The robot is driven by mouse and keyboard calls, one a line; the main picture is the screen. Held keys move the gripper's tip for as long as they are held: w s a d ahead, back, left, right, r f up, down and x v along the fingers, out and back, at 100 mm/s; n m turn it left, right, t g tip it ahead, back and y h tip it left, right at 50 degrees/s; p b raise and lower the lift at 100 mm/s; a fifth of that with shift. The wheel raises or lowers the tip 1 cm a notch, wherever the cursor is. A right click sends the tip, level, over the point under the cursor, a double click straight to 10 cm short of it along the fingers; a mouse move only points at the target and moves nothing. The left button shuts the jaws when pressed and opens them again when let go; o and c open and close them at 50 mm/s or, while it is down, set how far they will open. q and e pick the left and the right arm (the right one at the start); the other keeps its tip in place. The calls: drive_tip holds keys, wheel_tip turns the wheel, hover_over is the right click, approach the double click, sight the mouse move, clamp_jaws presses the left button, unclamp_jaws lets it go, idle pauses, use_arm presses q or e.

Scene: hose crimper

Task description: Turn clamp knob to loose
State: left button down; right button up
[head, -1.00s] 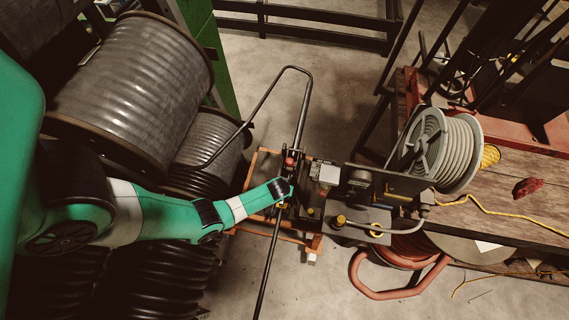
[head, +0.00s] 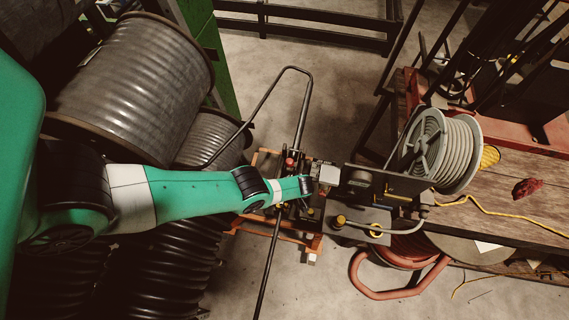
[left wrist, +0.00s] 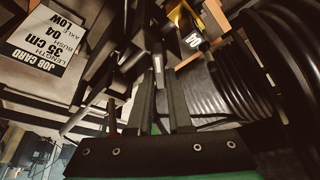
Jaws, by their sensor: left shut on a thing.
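My left arm reaches in from the left in the head view, over the crimper bench. My left gripper (left wrist: 160,82) shows in the left wrist view with its two dark fingers close together, shut on a dark part with a small pale mark, which seems to be the clamp knob (left wrist: 158,68). The knob's outline and setting are hard to read. In the head view the fingers and the knob are hidden under my wrist, next to the crimper (head: 365,187). My right gripper is not in view.
A job card (left wrist: 45,42) shows in the left wrist view. A grey hose reel (head: 440,150) stands right of the crimper. A bent black bar (head: 250,118) rises behind my wrist, and large hose drums (head: 135,85) crowd the left. An orange frame (head: 262,158) is below.

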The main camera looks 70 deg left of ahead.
use_arm(q)
drive_tip(key=shift+n+g+h+b, duration=0.35)
drive_tip(key=shift+n+b, duration=0.25)
drive_tip(key=shift+n, duration=0.4)
drive_tip(key=c, duration=0.8)
unclamp_jaws()
drive_tip(key=shift+c, duration=0.2)
